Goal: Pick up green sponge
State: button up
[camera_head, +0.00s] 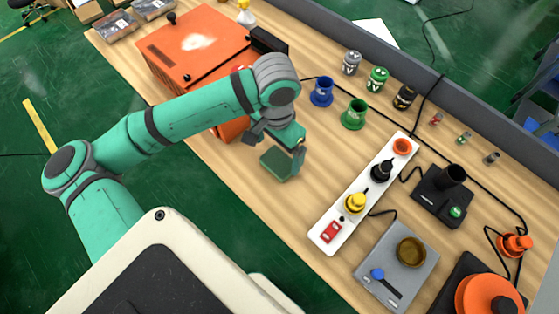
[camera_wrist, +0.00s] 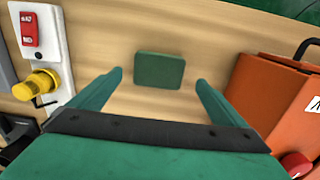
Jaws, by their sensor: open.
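The green sponge (camera_wrist: 159,70) is a flat, dark green block with rounded corners. It lies on the wooden table (camera_wrist: 205,35). In the wrist view it sits roughly centred between my fingertips, apart from both. In the head view the sponge (camera_head: 277,167) shows just below my gripper (camera_head: 280,150), partly overlapped by it. My gripper is open and empty, with its two green fingers spread on either side of the sponge in the wrist view (camera_wrist: 159,80). The exact height of the fingers above the table is hard to tell.
An orange box (camera_wrist: 272,100) stands close to the right finger in the wrist view. A white power strip (camera_head: 335,225) with plugs lies right of the sponge in the head view. Blue (camera_head: 322,92) and green (camera_head: 354,114) cups stand behind. Bare wood surrounds the sponge.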

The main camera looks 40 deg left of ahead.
aim_at(277, 162)
jog(key=shift+s+f, duration=0.15)
jog(key=shift+f, duration=2.7)
jog(key=c, duration=1.1)
